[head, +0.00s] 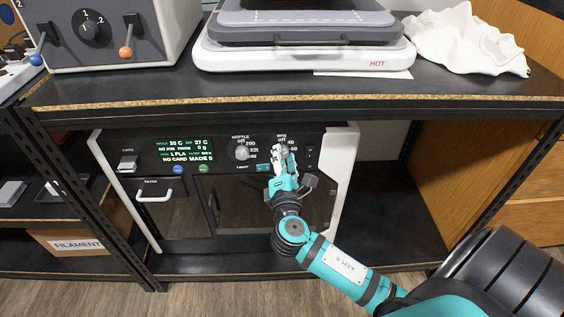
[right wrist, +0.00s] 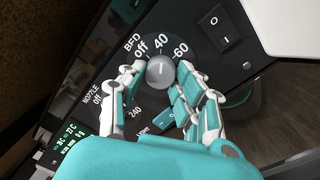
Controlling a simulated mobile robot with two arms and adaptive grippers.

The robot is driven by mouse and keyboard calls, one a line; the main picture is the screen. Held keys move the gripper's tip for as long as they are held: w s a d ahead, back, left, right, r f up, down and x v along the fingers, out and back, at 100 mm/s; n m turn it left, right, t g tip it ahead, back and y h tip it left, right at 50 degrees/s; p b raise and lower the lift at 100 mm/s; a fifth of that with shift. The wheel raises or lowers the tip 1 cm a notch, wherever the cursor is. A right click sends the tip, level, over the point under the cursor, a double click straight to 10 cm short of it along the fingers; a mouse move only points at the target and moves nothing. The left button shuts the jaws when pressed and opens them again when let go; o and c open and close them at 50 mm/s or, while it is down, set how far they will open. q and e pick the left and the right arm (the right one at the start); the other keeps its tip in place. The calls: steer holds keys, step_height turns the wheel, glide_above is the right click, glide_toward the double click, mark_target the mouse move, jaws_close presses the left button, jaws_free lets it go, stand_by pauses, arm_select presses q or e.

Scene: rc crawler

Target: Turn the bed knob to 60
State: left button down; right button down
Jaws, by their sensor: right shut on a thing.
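The bed knob (right wrist: 160,71) is a small round grey knob on the dark printer panel, with off, 40 and 60 printed around it. Its short mark seems to point roughly toward 40, but is small and hard to read. My right gripper (right wrist: 157,78) has its white and teal fingers on both sides of the knob, shut on it. In the head view, my right gripper (head: 283,152) reaches up to the panel and mostly covers the bed knob. My left gripper is not in view.
The nozzle knob (head: 242,152) is just left of the bed knob. A rocker switch (right wrist: 225,26) is to its right. The green display (head: 184,150) is further left. A black shelf (head: 300,98) with a white press above overhangs the printer.

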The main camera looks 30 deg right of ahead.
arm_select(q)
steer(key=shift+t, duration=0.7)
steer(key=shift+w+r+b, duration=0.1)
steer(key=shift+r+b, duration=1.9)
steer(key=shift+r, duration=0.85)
arm_select(e)
steer(key=shift+m+h, duration=0.3)
steer(key=shift+m, duration=3.8)
steer(key=c, duration=1)
jaws_free()
steer(key=shift+o, duration=0.2)
steer(key=v, duration=1.2)
steer(key=shift+r, duration=0.1)
